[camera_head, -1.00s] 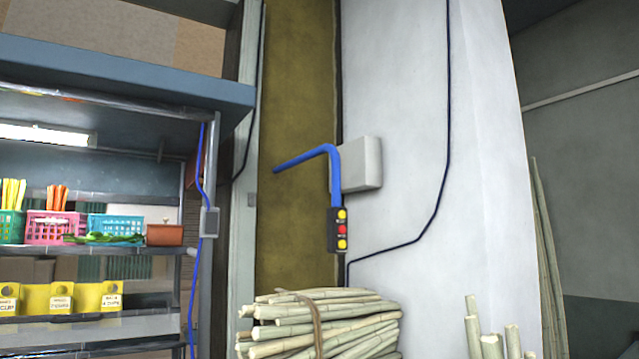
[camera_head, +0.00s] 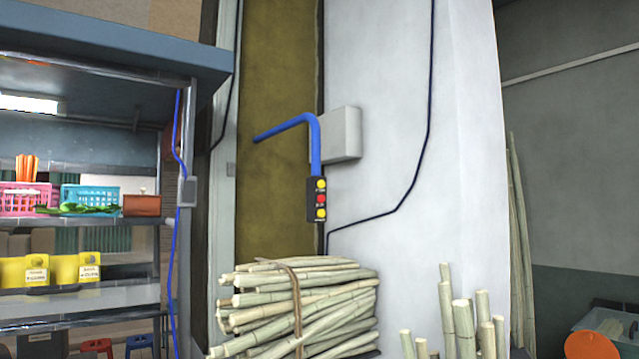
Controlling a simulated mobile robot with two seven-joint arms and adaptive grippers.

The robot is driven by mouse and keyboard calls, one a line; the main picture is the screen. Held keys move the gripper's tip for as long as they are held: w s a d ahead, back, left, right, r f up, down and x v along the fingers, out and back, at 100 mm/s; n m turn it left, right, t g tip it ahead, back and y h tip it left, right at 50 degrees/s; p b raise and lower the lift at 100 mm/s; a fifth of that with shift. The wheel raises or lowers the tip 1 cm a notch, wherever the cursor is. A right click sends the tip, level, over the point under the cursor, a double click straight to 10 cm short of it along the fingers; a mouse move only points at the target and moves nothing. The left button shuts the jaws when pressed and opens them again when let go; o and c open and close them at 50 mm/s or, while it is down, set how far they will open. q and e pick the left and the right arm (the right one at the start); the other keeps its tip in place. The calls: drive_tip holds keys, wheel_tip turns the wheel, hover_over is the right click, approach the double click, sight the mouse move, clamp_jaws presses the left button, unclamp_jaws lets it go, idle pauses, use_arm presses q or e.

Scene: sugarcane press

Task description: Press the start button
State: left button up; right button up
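A black control box (camera_head: 317,200) hangs at the lower end of a bent blue pipe (camera_head: 315,140) near the middle of the view. It carries a yellow button (camera_head: 320,184) on top, a red button (camera_head: 321,198) in the middle and another yellow button (camera_head: 320,213) at the bottom. The small labels beside the buttons are too small to read, so I cannot tell which one is start. Neither of my grippers is in view, and nothing touches the box.
A shelf unit (camera_head: 110,225) with baskets is on the left. A white column (camera_head: 390,150) rises behind. An orange round object (camera_head: 588,345) is at lower right.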

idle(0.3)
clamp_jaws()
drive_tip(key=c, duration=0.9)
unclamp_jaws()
